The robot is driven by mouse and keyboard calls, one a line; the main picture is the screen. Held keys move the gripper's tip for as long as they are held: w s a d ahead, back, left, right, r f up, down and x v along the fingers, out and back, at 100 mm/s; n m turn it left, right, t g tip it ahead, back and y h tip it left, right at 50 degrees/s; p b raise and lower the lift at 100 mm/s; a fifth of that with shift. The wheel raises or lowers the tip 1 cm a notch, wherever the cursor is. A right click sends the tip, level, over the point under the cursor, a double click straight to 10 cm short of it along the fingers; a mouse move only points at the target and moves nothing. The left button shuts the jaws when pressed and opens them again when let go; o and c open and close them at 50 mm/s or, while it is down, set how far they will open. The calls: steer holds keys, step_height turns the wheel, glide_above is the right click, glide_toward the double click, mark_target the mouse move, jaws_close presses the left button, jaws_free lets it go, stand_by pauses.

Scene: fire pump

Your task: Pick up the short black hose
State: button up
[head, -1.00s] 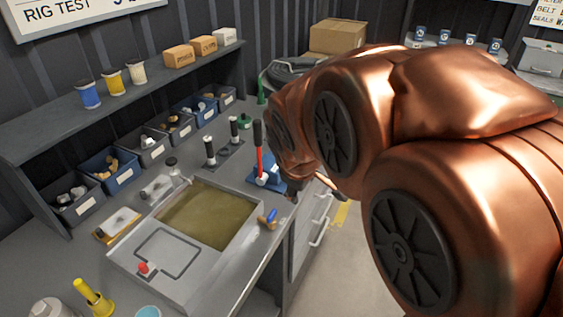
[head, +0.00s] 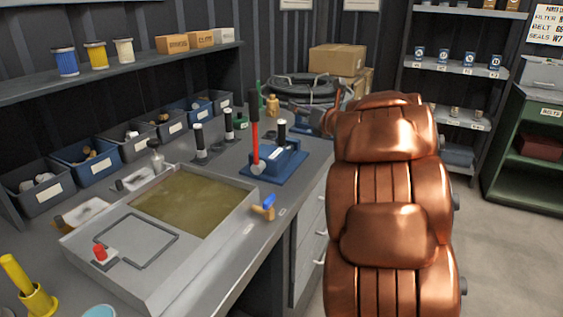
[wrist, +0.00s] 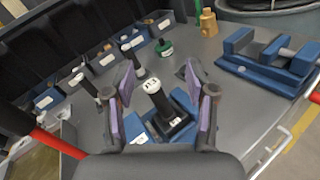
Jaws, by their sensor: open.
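A short black upright cylinder with a white top (wrist: 162,104), which looks like the short black hose, stands on the blue fixture (head: 288,164) beside a red lever (head: 254,122). It also shows in the head view (head: 281,131). In the wrist view my gripper (wrist: 162,76) is open, with purple pads to the left and right of this cylinder. I see no contact, and cannot tell whether the pads are level with it. In the head view my copper arm hides the gripper. Two similar black cylinders (head: 199,140) (head: 228,124) stand further left on the bench.
A second blue block fixture (wrist: 268,62) lies right of the gripper in the wrist view. A green piece (wrist: 164,47) and a brass piece (wrist: 208,22) stand behind. A coiled black hose (head: 300,88) lies at the bench's far end. Bins (head: 93,166) line the wall.

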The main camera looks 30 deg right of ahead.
mark_target(285, 127)
steer(key=f+n+y, duration=0.1)
steer(key=f+n, duration=0.1)
steer(key=a+f+n+y+b, duration=0.1)
steer(key=n+y, duration=0.1)
steer(key=a+f+n+y+b, duration=0.1)
steer(key=f+n, duration=0.1)
steer(key=shift+w+a+f+n+y, duration=0.1)
steer(key=shift+w+f+n+y, duration=0.2)
steer(key=shift+f, duration=0.05)
steer(key=shift+d+f+x, duration=0.1)
steer(key=shift+f+x, duration=0.05)
steer(key=shift+x, duration=0.75)
steer(key=shift+d+f+x, duration=0.1)
steer(key=shift+f+x, duration=0.1)
steer(key=shift+x, duration=0.7)
steer(key=shift+d+f+x, duration=0.1)
steer(key=shift+f+x, duration=0.05)
steer(key=shift+x, duration=0.75)
steer(key=shift+w, duration=0.1)
jaws_close()
